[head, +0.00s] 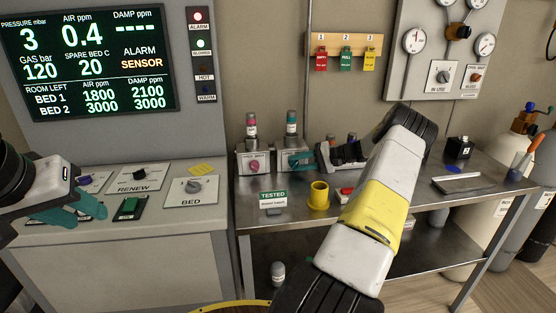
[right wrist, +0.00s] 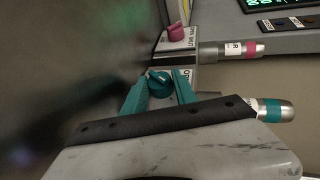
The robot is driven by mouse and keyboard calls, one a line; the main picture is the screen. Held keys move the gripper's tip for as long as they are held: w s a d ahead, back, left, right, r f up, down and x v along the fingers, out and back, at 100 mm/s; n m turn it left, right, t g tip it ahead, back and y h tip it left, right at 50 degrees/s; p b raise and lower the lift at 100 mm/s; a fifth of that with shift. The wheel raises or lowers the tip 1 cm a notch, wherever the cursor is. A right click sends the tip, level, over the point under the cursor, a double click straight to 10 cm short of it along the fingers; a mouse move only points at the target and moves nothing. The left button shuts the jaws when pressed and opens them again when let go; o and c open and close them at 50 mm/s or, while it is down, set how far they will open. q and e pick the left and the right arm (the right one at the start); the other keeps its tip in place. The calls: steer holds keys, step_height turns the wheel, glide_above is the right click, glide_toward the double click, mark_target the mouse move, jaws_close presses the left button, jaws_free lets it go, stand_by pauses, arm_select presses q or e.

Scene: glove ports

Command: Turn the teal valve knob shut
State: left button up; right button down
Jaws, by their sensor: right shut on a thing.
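The teal valve knob (right wrist: 160,84) sits on a small pale valve box and shows between my right gripper's teal fingers in the right wrist view. In the head view the knob's box (head: 290,161) stands at the back of the steel bench, with the knob partly covered by my gripper. My right gripper (right wrist: 158,92) is shut on the knob, one finger on each side of it. It reaches in from the right in the head view (head: 305,160). My left gripper (head: 68,207) is over the grey console at the left, empty, its teal fingers apart.
A valve box with a pink knob (head: 252,163) stands just left of the teal one. Bottles with pink (head: 251,126) and teal (head: 291,124) bands rise behind them. A green tested sign (head: 273,198) and a yellow cup (head: 318,196) stand in front on the bench.

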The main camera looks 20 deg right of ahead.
steer(key=shift+f+y, duration=0.15)
steer(key=shift+y, duration=0.15)
steer(key=c, duration=1.3)
jaws_free()
steer(key=shift+v, duration=3.9)
